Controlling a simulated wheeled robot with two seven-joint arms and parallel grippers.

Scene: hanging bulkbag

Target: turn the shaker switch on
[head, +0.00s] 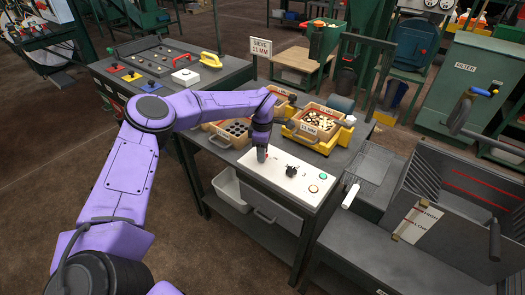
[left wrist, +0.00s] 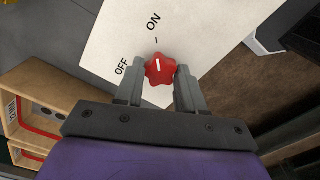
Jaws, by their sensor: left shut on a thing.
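The shaker switch is a red lobed knob (left wrist: 160,68) on a white panel (left wrist: 105,40) with printed ON and OFF labels. In the left wrist view the knob's white mark points up toward the short tick below ON; OFF is to the left. My left gripper (left wrist: 160,72) is shut on the knob, one finger on each side. My right gripper is not in view.
A black control (head: 291,171) and a green button (head: 313,188) sit on the same panel, right of my gripper. A yellow sieve shaker with a wooden box (head: 314,123) stands behind. A grey bin (head: 415,215) stands to the right.

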